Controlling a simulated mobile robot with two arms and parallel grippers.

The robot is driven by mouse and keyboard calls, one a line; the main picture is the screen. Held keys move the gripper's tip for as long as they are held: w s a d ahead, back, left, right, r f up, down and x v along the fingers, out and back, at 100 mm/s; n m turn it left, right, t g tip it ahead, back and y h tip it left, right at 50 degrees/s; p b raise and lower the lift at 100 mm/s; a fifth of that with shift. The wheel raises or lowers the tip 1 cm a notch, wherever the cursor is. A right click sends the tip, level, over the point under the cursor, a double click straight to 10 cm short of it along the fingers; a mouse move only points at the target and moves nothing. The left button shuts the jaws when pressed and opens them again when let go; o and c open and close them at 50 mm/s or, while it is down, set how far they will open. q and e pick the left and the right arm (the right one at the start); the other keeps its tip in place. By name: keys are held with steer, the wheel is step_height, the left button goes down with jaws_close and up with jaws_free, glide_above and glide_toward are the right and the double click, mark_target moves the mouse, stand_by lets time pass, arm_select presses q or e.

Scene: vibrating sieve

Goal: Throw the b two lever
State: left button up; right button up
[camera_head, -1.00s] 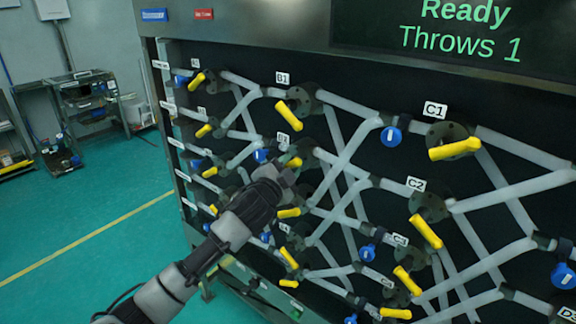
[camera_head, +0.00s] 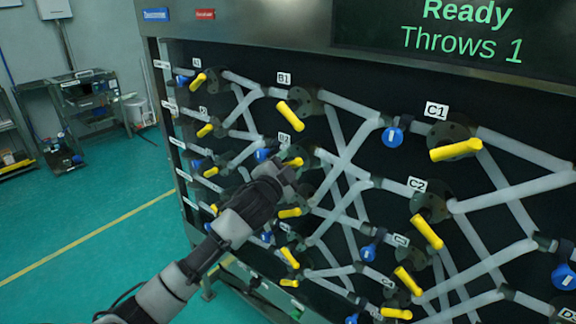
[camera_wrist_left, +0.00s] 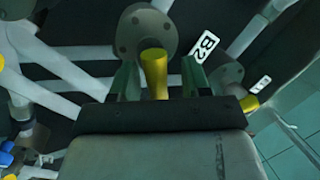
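The B2 lever is a yellow handle (camera_head: 294,162) on a dark round valve hub, just below the B2 label (camera_head: 284,139), left of the panel's middle in the head view. My left gripper (camera_head: 287,170) is at this lever and hides part of it. In the left wrist view the yellow lever (camera_wrist_left: 155,72) stands between the two fingers of my left gripper (camera_wrist_left: 160,82), with a visible gap on each side. The B2 label (camera_wrist_left: 206,46) is beside the right finger there. The gripper is open around the lever. My right gripper is not in view.
Other yellow levers surround it, including the B1 lever (camera_head: 293,116) above and the C2 lever (camera_head: 427,232) to the right. Grey pipes (camera_head: 345,155) and blue valves (camera_head: 393,137) cover the panel. A display (camera_head: 460,30) reads "Ready, Throws 1".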

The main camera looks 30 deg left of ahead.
arm_select(q)
steer(key=shift+s+f, duration=0.1)
steer(key=shift+f, duration=0.05)
steer(key=shift+s+f, duration=0.1)
steer(key=shift+s, duration=0.15)
steer(key=s+d+b, duration=0.1)
steer(key=s+b, duration=0.2)
steer(key=s, duration=0.7)
steer(key=shift+d+f+b, duration=0.25)
steer(key=shift+b, duration=0.15)
